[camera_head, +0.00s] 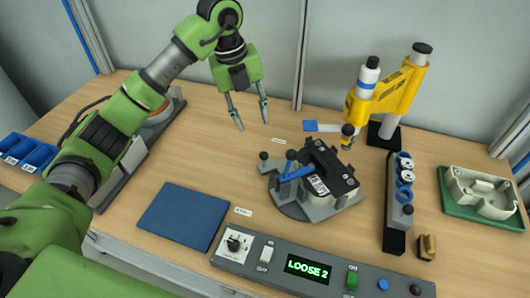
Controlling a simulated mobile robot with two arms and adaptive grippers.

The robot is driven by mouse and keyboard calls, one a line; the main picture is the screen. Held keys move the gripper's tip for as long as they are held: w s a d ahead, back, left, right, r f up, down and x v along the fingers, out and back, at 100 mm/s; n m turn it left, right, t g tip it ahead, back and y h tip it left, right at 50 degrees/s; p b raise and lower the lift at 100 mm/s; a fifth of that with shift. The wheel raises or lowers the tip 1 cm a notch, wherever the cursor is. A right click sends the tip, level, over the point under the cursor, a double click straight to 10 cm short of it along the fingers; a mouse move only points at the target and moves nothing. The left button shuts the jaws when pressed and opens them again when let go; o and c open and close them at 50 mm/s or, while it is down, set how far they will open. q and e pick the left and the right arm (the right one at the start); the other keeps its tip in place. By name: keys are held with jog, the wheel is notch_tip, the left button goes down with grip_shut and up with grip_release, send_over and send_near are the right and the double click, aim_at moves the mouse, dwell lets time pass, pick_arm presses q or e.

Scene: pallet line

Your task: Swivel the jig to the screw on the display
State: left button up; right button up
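The jig (290,208) stands at the middle of the bench, a grey round base with a dark block-shaped part (330,172) on it. A blue lever (297,172) and black knobs show on its left side. Which screw sits where is too small to tell. The display (307,269) on the front control panel reads "LOOSE 2" in green letters. My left gripper (253,125) hangs behind and to the left of the jig, above the bench. Its two fingers are apart, with nothing between them, and do not touch the jig. My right gripper is out of view.
A yellow tool stand (390,92) rises behind the jig, its tool tip close by. A dark rack (395,215) with ringed pieces stands to the right. A green tray (455,209) holds a pale housing. A blue mat (184,217) lies front left. Blue bins (37,152) are far left.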

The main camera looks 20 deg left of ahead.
aim_at(263, 153)
pick_arm(q)
jog(key=f+p, duration=0.1)
jog(key=f, duration=0.3)
jog(key=w+d+f+p, duration=0.1)
jog(key=f, duration=0.3)
jog(key=d+f+p, duration=0.1)
jog(key=f, duration=0.4)
jog(key=shift+w, duration=0.35)
jog(key=shift+d+f+p, duration=0.1)
jog(key=shift+f+p, duration=0.25)
jog(key=shift+f, duration=0.25)
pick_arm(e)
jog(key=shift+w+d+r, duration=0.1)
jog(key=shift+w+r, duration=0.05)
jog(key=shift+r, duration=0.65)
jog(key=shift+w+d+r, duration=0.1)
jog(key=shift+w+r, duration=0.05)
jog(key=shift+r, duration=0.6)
pick_arm(q)
grip_shut()
